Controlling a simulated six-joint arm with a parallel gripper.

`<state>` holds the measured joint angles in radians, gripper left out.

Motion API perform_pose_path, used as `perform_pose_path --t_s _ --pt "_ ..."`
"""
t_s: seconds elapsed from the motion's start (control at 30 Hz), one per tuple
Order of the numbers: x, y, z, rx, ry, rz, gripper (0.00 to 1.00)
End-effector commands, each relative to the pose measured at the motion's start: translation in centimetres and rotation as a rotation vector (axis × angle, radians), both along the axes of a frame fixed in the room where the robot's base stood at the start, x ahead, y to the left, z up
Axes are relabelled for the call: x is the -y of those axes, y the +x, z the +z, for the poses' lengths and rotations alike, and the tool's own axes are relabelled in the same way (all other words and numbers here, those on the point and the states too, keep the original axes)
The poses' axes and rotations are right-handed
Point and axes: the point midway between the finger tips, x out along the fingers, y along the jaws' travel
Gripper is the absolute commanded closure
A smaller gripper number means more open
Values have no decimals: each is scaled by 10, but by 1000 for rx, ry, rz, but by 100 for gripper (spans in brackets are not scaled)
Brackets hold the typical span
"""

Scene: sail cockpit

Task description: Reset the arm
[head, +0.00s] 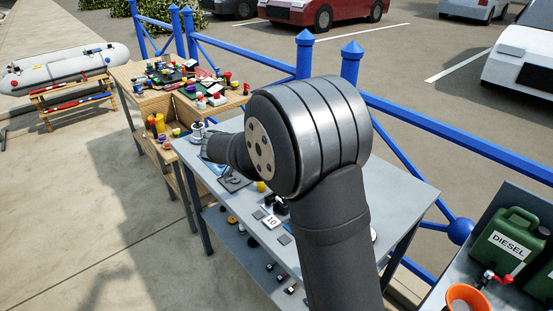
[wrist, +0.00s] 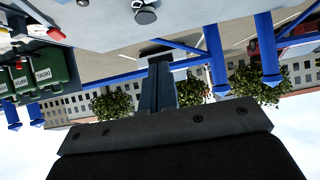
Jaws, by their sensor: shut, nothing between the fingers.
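My arm rises in front of the grey worktable (head: 400,190) and bends toward the upper left. Its far end is over the table, partly hidden behind the large joint. My gripper (wrist: 158,62) shows in the wrist view with its dark fingers together and nothing between them. The wrist view is upside down, with the table surface (wrist: 100,18) along its top, and the fingers point out toward the blue railing.
A wooden bench (head: 122,75) crowded with small coloured items stands at the back left. A grey inflatable boat (head: 65,68) lies beyond it. The blue railing (head: 440,128) runs behind the table. A green diesel can (head: 510,240) and an orange funnel (head: 466,298) are at right.

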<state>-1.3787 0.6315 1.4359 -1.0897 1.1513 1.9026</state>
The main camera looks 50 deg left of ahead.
Motion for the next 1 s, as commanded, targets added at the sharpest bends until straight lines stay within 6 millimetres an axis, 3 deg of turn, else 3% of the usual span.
perform_pose_path --t_s 0.27,0.57,0.93,1.0 --pt "0 14 -14 0 -2 -1 100" --pt "1 55 -56 0 -3 -3 100" --pt "-1 45 -70 236 -2 4 100" --pt "-2 31 -62 239 5 4 100"
